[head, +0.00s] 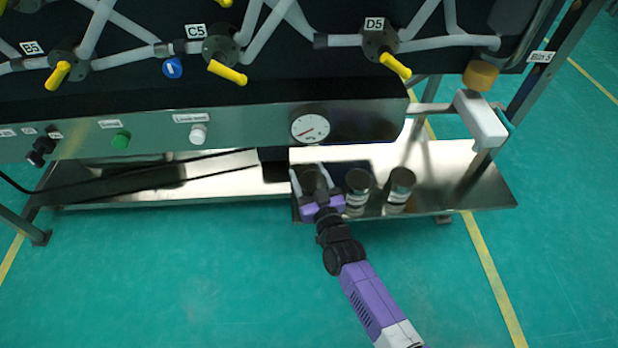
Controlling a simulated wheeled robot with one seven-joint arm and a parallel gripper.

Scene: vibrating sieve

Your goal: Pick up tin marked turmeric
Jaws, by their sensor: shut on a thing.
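Several small tins with dark lids stand near the front of the low metal shelf. My gripper (308,172) is shut on the leftmost tin (313,181), whose dark top shows between the fingers. The gripper hides most of that tin, so its label cannot be read. A middle tin (356,192) with a pale label band stands just right of my gripper. A right tin (399,191) with a pale label stands further right. The writing on these labels is too small to read, so I cannot tell which tin is marked turmeric.
The low metal shelf (470,185) has free room right of the tins. Above and behind it is a panel with a round gauge (310,127), a green button (121,141) and a white knob (198,134). Pipes with yellow valve handles (228,73) run above. A white box-shaped part (481,119) juts out at right.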

